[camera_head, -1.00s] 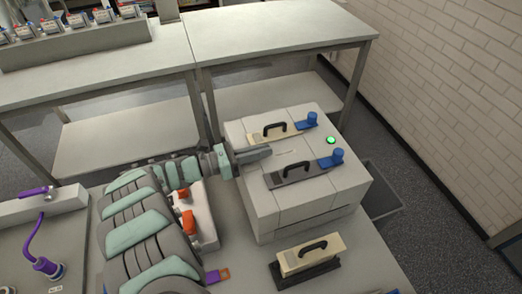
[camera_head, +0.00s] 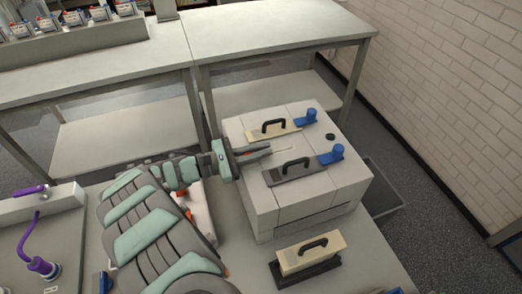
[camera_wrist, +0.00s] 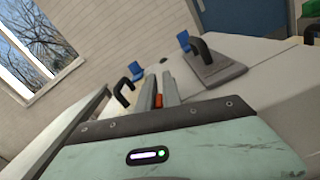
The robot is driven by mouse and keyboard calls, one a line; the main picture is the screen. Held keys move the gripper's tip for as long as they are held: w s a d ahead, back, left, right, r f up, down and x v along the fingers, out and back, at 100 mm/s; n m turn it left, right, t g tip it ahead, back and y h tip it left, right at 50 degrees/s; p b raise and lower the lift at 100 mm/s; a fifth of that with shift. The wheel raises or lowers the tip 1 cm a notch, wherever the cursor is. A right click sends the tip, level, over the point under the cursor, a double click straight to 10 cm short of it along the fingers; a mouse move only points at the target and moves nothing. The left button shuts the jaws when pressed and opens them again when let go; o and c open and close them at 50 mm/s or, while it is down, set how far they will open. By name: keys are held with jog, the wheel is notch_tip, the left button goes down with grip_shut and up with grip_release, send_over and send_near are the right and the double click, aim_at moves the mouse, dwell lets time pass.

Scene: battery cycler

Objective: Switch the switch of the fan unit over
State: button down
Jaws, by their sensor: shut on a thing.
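A pale boxy unit (camera_head: 262,214) stands on the bench. Two plates with black handles lie on its top, a cream one (camera_head: 283,134) and a grey one (camera_head: 312,177), each with a blue knob-like part. I cannot tell which thing is the fan unit or pick out its switch. My gripper (camera_head: 268,150) is low over the box top, between the two plates. Its jaws are closed around a small orange thing (camera_wrist: 158,100), mostly hidden between the fingers in the wrist view. A thin pale line (camera_head: 283,149) shows beyond the fingertips.
A round button or lamp (camera_head: 331,136) on the box top is dark. A cream block with a black handle (camera_head: 308,256) sits in front. A purple lever (camera_head: 30,191) and purple plug (camera_head: 42,267) are at left. The table behind (camera_head: 270,37) is bare.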

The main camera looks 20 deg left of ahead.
jog(key=shift+f, duration=0.1)
dwell(0.3)
jog(key=c, duration=1.5)
grip_release()
jog(key=v, duration=1)
jog(key=shift+s+a+p, duration=0.25)
jog(key=shift+a+p, duration=0.05)
jog(key=shift+p, duration=0.1)
jog(key=shift+s+r, duration=0.1)
jog(key=shift+r, duration=0.1)
